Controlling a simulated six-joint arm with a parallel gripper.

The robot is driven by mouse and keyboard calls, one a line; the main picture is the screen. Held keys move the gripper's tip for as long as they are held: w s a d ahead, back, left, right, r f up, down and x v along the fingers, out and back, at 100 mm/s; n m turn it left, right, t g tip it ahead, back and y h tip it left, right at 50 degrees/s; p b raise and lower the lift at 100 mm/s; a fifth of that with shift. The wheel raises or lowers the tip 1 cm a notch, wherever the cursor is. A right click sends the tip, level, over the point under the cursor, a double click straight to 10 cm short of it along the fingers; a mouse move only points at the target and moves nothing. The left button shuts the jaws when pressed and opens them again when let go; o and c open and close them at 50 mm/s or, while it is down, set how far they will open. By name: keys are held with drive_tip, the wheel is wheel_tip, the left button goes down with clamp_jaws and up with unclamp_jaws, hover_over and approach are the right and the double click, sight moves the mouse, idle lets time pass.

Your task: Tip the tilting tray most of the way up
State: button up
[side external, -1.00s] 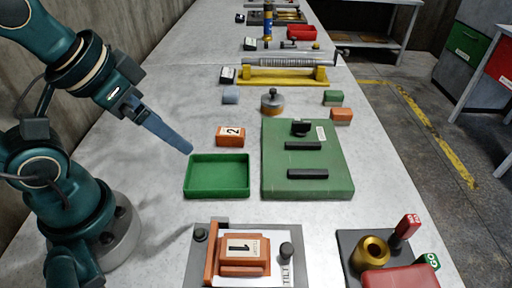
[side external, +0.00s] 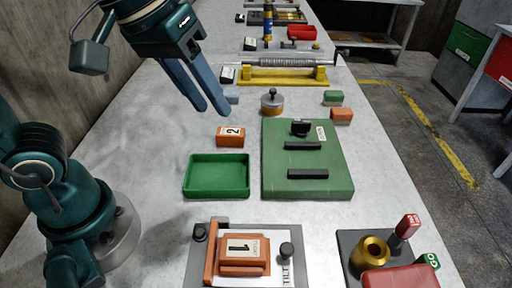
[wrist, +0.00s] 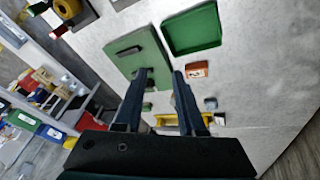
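The tilting tray (side external: 212,258) is at the front of the bench in the side view, an orange-edged tray on a grey and white base marked TILT. An orange block labelled 1 (side external: 243,252) sits in it. A black knob (side external: 287,250) stands at its right side. The tray looks about flat. My gripper (side external: 213,111) is open and empty, high above the bench and well behind the tray. Its two blue fingers are apart; they also show in the wrist view (wrist: 158,75). The tilting tray is not clearly visible in the wrist view.
A green bin (side external: 216,176) and a green panel with black handles (side external: 307,170) lie between gripper and tray. An orange block labelled 2 (side external: 230,137) and a round weight (side external: 271,102) stand near the gripper. A brass cup (side external: 372,254) and red pad (side external: 401,277) are at front right.

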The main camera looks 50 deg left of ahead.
drive_tip(key=w+d+f+g, duration=0.1)
drive_tip(key=w+d, duration=0.1)
drive_tip(key=d, duration=0.3)
drive_tip(key=m+g+y, duration=0.1)
drive_tip(key=m+g, duration=0.2)
hover_over(288, 248)
wheel_tip(288, 248, down, 9)
drive_tip(key=shift+f, duration=2.55)
clamp_jaws()
drive_tip(key=shift+r, duration=0.1)
